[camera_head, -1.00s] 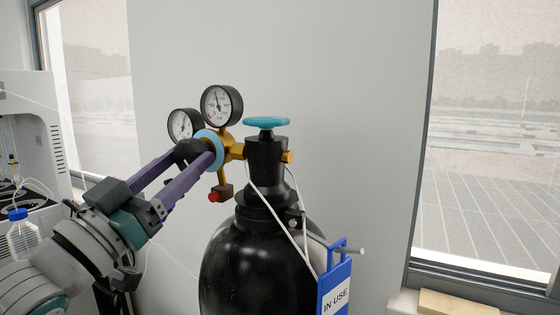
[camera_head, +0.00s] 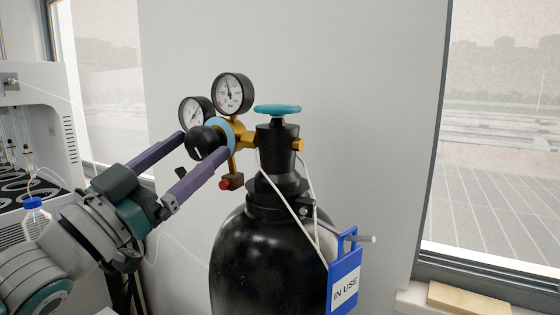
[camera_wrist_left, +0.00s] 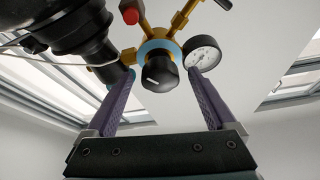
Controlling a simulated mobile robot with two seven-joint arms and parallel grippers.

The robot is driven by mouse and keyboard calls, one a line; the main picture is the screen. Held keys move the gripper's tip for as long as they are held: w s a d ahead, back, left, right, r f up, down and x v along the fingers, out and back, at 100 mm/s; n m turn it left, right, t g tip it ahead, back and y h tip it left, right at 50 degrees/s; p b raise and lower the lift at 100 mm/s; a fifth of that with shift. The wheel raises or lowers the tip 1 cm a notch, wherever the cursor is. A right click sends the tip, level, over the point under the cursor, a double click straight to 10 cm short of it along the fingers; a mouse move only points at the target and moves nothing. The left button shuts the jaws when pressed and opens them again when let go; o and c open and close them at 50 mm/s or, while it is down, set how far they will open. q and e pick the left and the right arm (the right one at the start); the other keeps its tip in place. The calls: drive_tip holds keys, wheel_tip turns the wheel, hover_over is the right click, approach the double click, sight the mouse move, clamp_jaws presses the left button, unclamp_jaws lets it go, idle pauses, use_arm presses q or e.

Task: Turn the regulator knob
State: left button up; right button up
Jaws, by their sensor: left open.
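The regulator knob (camera_head: 203,141) is black and round, with a light-blue collar behind it, on the brass regulator (camera_head: 245,141). In the left wrist view the knob (camera_wrist_left: 159,75) shows a pale mark on its face and lies between the finger lines, near their tips. My left gripper (camera_head: 205,143) is open, with one purple finger left of the knob and one below and right of it. A gap shows between the knob and each finger in the wrist view, so nothing is gripped. My right gripper is not in view.
Two gauges (camera_head: 232,94) sit above the knob. A teal valve wheel (camera_head: 277,110) tops the black cylinder (camera_head: 262,262), which bears a blue "IN USE" tag (camera_head: 344,283). A white machine (camera_head: 50,115) and a bottle (camera_head: 35,216) stand at left.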

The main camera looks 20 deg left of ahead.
use_arm(q)
drive_tip(key=b+v, duration=0.2)
drive_tip(key=v, duration=0.7)
drive_tip(key=shift+s, duration=0.25)
drive_tip(key=shift+f, duration=0.1)
